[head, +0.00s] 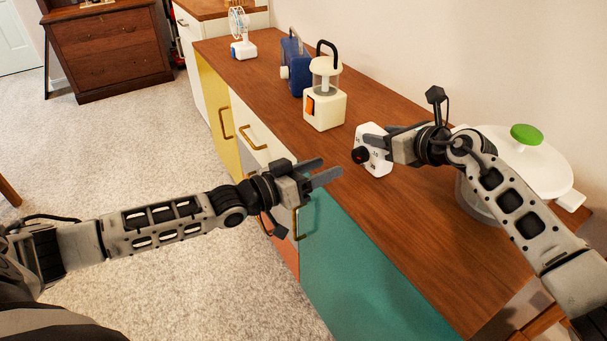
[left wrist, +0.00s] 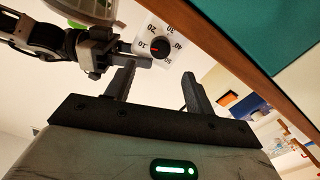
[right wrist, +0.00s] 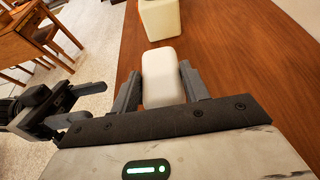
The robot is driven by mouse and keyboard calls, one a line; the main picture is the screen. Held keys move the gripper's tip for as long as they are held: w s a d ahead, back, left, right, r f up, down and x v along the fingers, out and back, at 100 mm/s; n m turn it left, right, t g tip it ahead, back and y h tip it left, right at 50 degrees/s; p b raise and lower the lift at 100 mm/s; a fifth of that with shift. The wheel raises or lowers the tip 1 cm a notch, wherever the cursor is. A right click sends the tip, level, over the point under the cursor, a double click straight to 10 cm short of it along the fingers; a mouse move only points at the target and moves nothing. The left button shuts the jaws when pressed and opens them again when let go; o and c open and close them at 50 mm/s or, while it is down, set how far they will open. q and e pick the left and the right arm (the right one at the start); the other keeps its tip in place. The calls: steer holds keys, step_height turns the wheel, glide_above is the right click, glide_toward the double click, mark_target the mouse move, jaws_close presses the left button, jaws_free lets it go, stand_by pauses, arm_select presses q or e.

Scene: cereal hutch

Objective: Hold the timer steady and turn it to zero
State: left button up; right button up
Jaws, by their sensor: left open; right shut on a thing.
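The timer (head: 377,163) is a white box with a dark, red-marked dial on its face. My right gripper (head: 390,145) is shut on it above the counter. In the right wrist view the timer's white back (right wrist: 163,80) sits between the fingers. My left gripper (head: 331,168) is open and empty, left of the timer and apart from it. In the left wrist view the dial (left wrist: 158,48) faces my open fingers (left wrist: 158,85), with numbers around it. Its red mark points left in that view, toward the 10.
The wooden counter (head: 430,240) runs above coloured cabinets. A cream dispenser (head: 325,108), a blue appliance (head: 295,70) and a small fan (head: 243,48) stand behind the timer. A white-lidded pot (head: 520,165) with a green knob stands at the right.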

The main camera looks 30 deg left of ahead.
arm_select(q)
steer(key=shift+v, duration=2.2)
steer(key=m+y, duration=0.7)
steer(key=m, duration=0.4)
glide_toward(358, 157)
steer(key=x, duration=0.8)
steer(key=shift+w+f, duration=0.15)
steer(key=shift+w, duration=0.15)
steer(key=c, duration=1)
